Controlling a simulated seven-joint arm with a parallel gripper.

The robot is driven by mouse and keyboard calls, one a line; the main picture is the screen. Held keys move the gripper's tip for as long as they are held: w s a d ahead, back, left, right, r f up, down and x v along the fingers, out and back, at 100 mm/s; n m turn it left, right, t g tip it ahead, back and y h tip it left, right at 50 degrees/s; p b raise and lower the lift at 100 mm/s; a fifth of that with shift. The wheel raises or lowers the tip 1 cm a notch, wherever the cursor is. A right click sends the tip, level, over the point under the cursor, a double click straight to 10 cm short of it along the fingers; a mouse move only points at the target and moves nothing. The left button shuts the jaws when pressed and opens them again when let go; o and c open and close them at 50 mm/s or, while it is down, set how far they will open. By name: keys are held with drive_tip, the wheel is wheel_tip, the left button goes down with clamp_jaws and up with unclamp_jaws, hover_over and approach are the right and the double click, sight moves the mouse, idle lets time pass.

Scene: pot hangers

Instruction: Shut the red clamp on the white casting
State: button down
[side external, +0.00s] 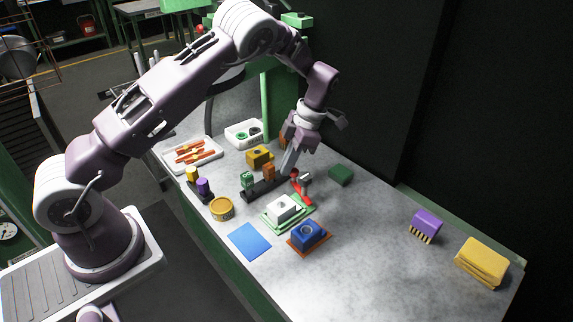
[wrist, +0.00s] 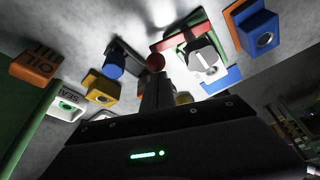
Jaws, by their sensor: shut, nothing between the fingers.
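The white casting (side external: 283,205) sits on a green base (side external: 271,222) near the middle of the bench. The red clamp (side external: 302,194) stands at the casting's back right, with a red knob (side external: 295,173) at its upper end. In the wrist view the red knob (wrist: 155,62) shows just past my fingertips, and a pale block (wrist: 203,58), apparently the casting, is to its right. My gripper (side external: 287,169) is shut and empty, pointing down close to the knob. I cannot tell whether it touches the knob. My fingers partly hide the view below the knob.
A black rack (side external: 262,189) with green and orange pieces lies left of the clamp. A blue block (side external: 308,234) on an orange plate is in front right, a blue sheet (side external: 249,241) in front. A yellow block (side external: 259,155) and green block (side external: 341,175) stand behind.

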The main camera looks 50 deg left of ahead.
drive_tip(key=shift+w+m, duration=0.25)
drive_tip(key=shift+m, duration=0.25)
drive_tip(key=w+m, duration=0.1)
drive_tip(key=m+t+y, duration=0.1)
drive_tip(key=m, duration=0.1)
drive_tip(key=shift+w+d, duration=0.2)
drive_tip(key=shift+w, duration=0.15)
drive_tip(key=w+m, duration=0.1)
drive_tip(key=d+m+t, duration=0.1)
drive_tip(key=m, duration=0.1)
drive_tip(key=shift+w+m+y, duration=0.3)
drive_tip(key=shift+w+y, duration=0.05)
drive_tip(key=shift+y, duration=0.05)
drive_tip(key=m, duration=0.1)
drive_tip(key=w+d+m+t, duration=0.1)
drive_tip(key=m, duration=0.1)
drive_tip(key=shift+w+d+m, duration=0.15)
drive_tip(key=shift+m, duration=0.15)
drive_tip(key=shift+w+d+m+t, duration=0.3)
drive_tip(key=shift+d+m, duration=0.2)
drive_tip(key=shift+m, duration=0.45)
drive_tip(key=shift+w+d+m+t, duration=0.15)
drive_tip(key=shift+d+m+t, duration=0.3)
drive_tip(key=shift+m, duration=0.5)
wheel_tip(320, 180, up, 10)
drive_tip(key=shift+a, duration=0.2)
